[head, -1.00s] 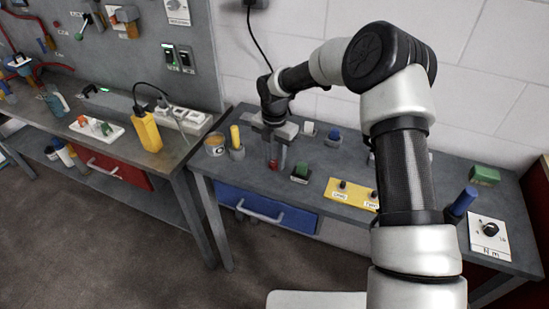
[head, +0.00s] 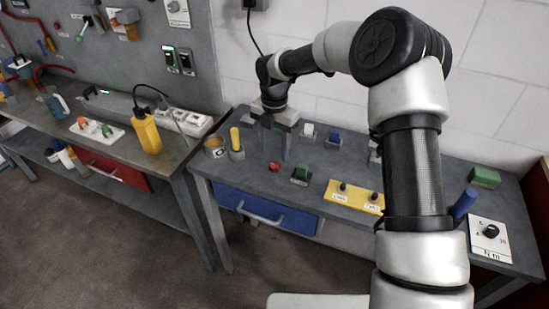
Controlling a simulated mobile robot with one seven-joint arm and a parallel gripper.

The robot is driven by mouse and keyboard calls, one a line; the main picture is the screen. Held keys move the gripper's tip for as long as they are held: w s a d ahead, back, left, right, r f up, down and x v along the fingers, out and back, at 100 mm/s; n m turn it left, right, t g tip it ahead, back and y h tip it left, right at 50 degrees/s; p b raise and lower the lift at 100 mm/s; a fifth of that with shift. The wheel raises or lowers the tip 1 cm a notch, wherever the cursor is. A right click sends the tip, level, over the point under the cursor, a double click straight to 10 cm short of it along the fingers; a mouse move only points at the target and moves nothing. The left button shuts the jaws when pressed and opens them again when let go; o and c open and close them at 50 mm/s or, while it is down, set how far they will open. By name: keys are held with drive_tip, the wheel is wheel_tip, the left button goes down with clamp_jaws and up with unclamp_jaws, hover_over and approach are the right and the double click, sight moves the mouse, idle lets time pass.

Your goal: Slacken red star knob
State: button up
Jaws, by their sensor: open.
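The red star knob (head: 274,167) is a small red round shape on the grey bench top, left of the green-topped block. Its lobes are too small to make out. My gripper (head: 277,150) points down behind and above the knob, with its fingers spread and nothing seen between them. The knob is in plain view in front of the fingers, and they look apart from it.
A tin (head: 214,147) and a cup with a yellow handle (head: 236,143) stand left of my gripper. The green-topped block (head: 300,175) and a yellow two-knob panel (head: 352,197) are to the right. A blue knob (head: 333,137) stands behind.

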sight(275, 164)
wheel_tip(275, 164, up, 12)
idle(0.3)
drive_tip(key=shift+r, duration=0.15)
drive_tip(key=s+d+r+m+t+h, duration=0.1)
drive_tip(key=s+d+r+m, duration=0.4)
drive_tip(key=s+r+m, duration=0.2)
drive_tip(key=s+d+r+m+t+h, duration=0.1)
drive_tip(key=s+d+r+m+t, duration=0.1)
drive_tip(key=s+d+r+m, duration=0.45)
drive_tip(key=s+d+m+t+y+p, duration=0.1)
drive_tip(key=s+d+m, duration=0.4)
drive_tip(key=s+m, duration=1.1)
drive_tip(key=shift+s+d+f+t+y, duration=0.2)
drive_tip(key=shift+s+f+t+y, duration=0.3)
drive_tip(key=shift+s+t, duration=0.4)
